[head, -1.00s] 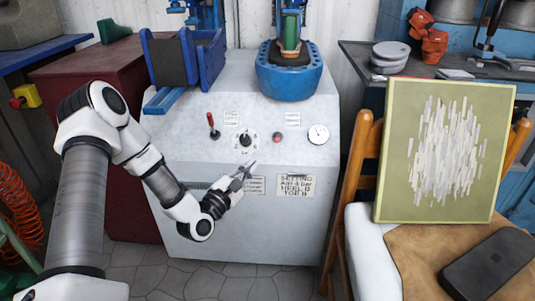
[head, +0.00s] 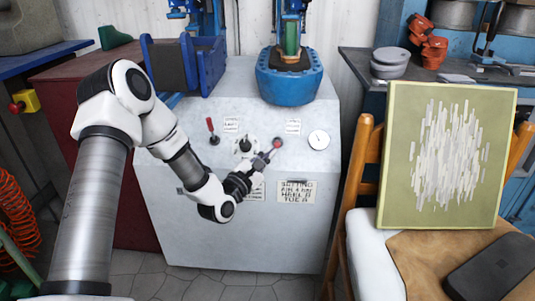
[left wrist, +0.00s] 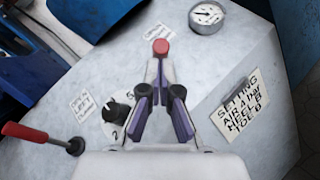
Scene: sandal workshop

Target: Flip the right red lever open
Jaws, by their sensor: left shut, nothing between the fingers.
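The right red lever (head: 278,143) is on the sloped panel of the grey-white machine, seen almost end-on as a red knob. In the left wrist view its red tip (left wrist: 161,47) shows just beyond my fingertips; its shaft is hidden. My left gripper (head: 269,153) is shut and empty, with its tips at or very near the knob. In the left wrist view the closed fingers (left wrist: 159,72) point at the knob; I cannot tell if they touch. The left red lever (head: 211,130) stands up from the panel and also shows in the left wrist view (left wrist: 25,132). My right gripper is out of view.
A black dial (head: 244,145) sits between the levers, and a round gauge (head: 319,140) is to the right. Paper labels lie around them. A blue press part (head: 288,88) stands above the panel. A chair holding a green picture (head: 446,155) is at the right.

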